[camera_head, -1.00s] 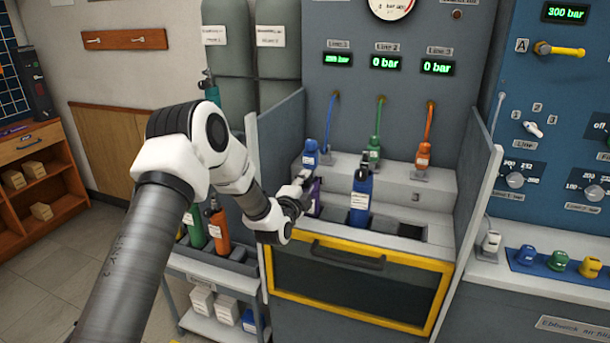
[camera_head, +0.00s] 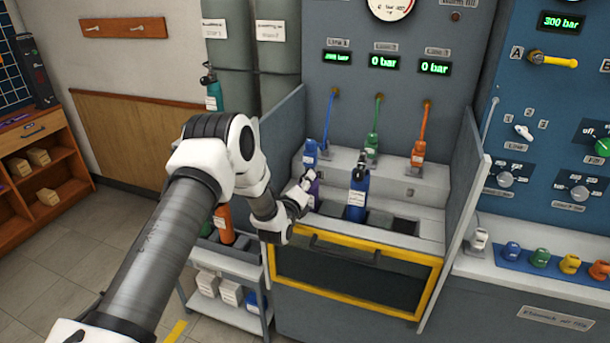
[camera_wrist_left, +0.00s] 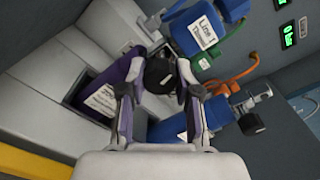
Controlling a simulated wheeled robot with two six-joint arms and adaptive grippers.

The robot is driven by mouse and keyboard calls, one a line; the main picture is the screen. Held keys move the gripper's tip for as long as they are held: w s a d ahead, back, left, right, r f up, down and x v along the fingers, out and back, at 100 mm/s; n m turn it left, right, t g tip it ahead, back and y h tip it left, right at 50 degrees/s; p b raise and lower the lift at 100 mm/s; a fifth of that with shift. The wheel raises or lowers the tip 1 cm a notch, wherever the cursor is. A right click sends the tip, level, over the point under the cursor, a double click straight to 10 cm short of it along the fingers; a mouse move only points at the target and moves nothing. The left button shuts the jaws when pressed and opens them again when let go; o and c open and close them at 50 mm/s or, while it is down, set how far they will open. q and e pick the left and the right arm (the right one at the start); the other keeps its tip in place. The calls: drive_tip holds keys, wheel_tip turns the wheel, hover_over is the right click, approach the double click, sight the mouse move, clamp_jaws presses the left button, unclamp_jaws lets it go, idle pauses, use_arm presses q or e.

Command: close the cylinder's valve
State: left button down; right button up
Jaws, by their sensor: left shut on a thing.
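A purple cylinder (camera_wrist_left: 108,92) with a white label stands in the left slot of the bench in the head view, largely hidden there by my left gripper (camera_head: 306,188). The left wrist view shows its black valve knob (camera_wrist_left: 160,73) between my left fingertips (camera_wrist_left: 158,78), which are shut on it. The blue Line 1 connector (camera_head: 310,155) is right beside the valve; it also shows in the left wrist view (camera_wrist_left: 207,32). Whether the connector is fully seated on the valve cannot be told. My right gripper is not in view.
A blue cylinder (camera_head: 358,193) stands in the slot to the right, close to my left gripper. Grey side walls (camera_head: 283,135) flank the bench. A yellow-framed door (camera_head: 350,280) is below. The green (camera_head: 372,147) and orange (camera_head: 419,152) connectors hang behind.

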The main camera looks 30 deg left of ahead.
use_arm(q)
drive_tip(key=shift+m+p, duration=0.65)
drive_tip(key=shift+m, duration=0.45)
drive_tip(key=c, duration=0.8)
unclamp_jaws()
drive_tip(key=shift+f, duration=0.1)
drive_tip(key=v, duration=1.2)
